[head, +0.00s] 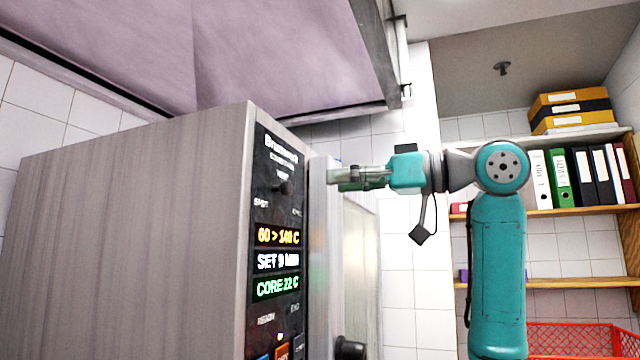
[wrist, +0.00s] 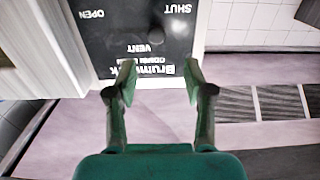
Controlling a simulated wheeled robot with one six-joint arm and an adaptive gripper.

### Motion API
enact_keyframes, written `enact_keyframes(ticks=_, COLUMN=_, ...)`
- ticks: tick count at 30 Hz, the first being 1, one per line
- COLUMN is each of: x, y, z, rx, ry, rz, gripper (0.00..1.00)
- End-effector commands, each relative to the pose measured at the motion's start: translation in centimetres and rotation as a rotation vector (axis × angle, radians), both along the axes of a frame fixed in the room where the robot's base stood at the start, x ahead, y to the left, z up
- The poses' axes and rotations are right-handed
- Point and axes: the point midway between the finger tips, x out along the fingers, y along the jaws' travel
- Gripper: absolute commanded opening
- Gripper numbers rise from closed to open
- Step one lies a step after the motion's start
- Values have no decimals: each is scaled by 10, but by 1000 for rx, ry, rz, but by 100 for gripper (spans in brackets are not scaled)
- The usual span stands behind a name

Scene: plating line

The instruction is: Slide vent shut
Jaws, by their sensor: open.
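The oven's black control panel (head: 277,225) carries a vent section near its top, with a small dark vent knob (head: 284,188) below the VENT label. The SHUT label is at the left and OPEN at the right in the head view. The wrist view shows the panel upside down, with a dark, blurred vent knob (wrist: 157,31) between the two labels; its exact slide position is hard to tell. My gripper (head: 333,178) is to the right of the panel, apart from the knob. In the wrist view my gripper (wrist: 160,78) has its fingers spread with nothing between them.
The grey oven body (head: 135,240) stands at left under a large hood (head: 240,55). The oven door edge (head: 319,255) and a dark round knob (head: 350,348) are below my gripper. Shelves with binders (head: 585,178) and a red crate (head: 575,338) stand at right.

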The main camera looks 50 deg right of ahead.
Motion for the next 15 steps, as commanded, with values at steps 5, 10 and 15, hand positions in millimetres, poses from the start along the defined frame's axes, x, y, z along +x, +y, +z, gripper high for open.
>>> enact_keyframes(ticks=5, x=-15, y=-6, z=0, rx=0, ry=1, rz=-1, gripper=52)
enact_keyframes(ticks=10, x=-19, y=-6, z=0, rx=1, ry=1, rz=1, gripper=52)
enact_keyframes(ticks=15, x=-19, y=-6, z=0, rx=1, ry=1, rz=1, gripper=52)
